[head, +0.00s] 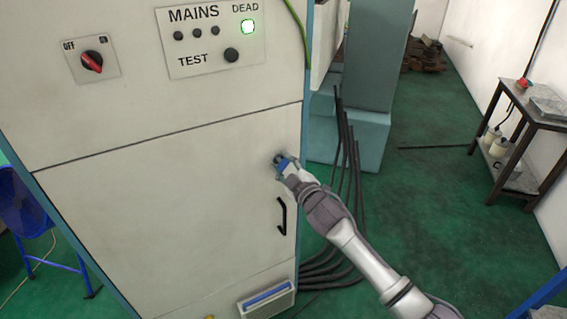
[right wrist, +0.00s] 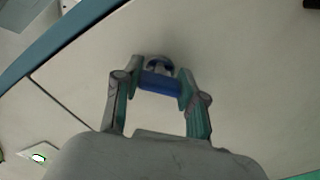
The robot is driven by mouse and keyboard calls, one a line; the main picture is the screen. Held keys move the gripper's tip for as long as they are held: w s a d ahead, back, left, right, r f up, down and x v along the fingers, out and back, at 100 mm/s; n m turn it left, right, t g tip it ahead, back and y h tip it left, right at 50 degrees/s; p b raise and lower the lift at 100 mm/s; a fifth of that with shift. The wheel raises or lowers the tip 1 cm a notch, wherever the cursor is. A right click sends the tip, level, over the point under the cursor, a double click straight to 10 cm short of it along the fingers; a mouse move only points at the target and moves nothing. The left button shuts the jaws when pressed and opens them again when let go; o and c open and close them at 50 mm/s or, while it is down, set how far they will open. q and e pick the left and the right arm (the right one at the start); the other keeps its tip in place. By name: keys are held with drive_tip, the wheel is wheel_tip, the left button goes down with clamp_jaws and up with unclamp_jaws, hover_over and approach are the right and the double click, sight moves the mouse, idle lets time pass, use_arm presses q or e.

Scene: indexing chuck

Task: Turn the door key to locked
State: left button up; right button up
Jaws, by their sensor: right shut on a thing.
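The cabinet door (head: 140,220) is a large cream panel and looks shut. My right gripper (head: 282,162) is at the upper right part of this door, above the black door handle (head: 282,216). In the right wrist view my right gripper (right wrist: 160,84) is shut on the blue door key (right wrist: 160,82), with a finger on each side of it. A round grey metal lock (right wrist: 157,60) shows just beyond the key, against the panel. The key's turned angle is hard to tell. My left gripper is not in view.
Black cables (head: 350,170) hang right of the cabinet. A table (head: 528,110) stands at the far right; green floor lies between.

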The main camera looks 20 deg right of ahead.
drive_tip(key=n, duration=0.4)
drive_tip(key=shift+n, duration=0.3)
drive_tip(key=n, duration=0.4)
drive_tip(key=shift+p, duration=0.4)
drive_tip(key=o, duration=1.2)
drive_tip(key=shift+c, duration=0.2)
drive_tip(key=s+d, duration=0.2)
drive_tip(key=s, duration=0.9)
drive_tip(key=shift+s, duration=0.4)
drive_tip(key=shift+d, duration=0.1)
